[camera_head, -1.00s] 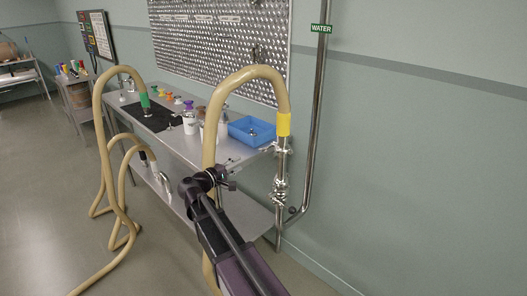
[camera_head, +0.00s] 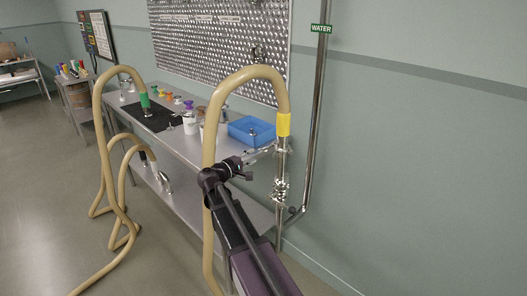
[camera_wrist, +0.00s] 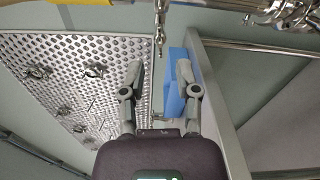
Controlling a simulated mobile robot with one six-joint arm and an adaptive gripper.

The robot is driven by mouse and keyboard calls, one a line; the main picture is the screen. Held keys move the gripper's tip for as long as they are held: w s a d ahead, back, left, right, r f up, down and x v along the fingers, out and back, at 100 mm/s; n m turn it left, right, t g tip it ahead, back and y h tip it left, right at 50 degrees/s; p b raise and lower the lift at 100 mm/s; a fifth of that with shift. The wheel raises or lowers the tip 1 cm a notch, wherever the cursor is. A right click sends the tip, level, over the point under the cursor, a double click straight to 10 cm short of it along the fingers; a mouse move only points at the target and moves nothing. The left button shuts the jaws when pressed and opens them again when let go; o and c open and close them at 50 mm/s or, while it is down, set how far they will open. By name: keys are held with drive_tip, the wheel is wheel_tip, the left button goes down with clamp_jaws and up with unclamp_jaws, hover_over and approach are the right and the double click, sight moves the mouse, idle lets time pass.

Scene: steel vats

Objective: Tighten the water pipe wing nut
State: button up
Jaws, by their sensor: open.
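The steel water pipe joint (camera_head: 282,150) hangs below the yellow hose collar (camera_head: 284,124) in the head view. In the wrist view the pipe (camera_wrist: 205,5) crosses the top edge, and a shiny metal stem, apparently the wing nut and its bolt (camera_wrist: 160,35), points down from it. My gripper (camera_wrist: 160,72) is open, with one finger on each side of the line of that stem. The stem's lower end lies just ahead of or between the fingertips; I see no clear contact. In the head view my gripper (camera_head: 262,151) is beside the joint, its fingertips too small to make out.
A steel table (camera_head: 185,148) with a blue bin (camera_head: 232,131) and small items stands behind the arm. A beige hose (camera_head: 213,110) arches close to my wrist. A WATER-labelled pipe (camera_head: 318,90) runs up the wall, and a valve (camera_head: 281,187) sits lower down.

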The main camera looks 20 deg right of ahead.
sight(264, 150)
drive_tip(key=shift+x, duration=3.4)
clamp_jaws()
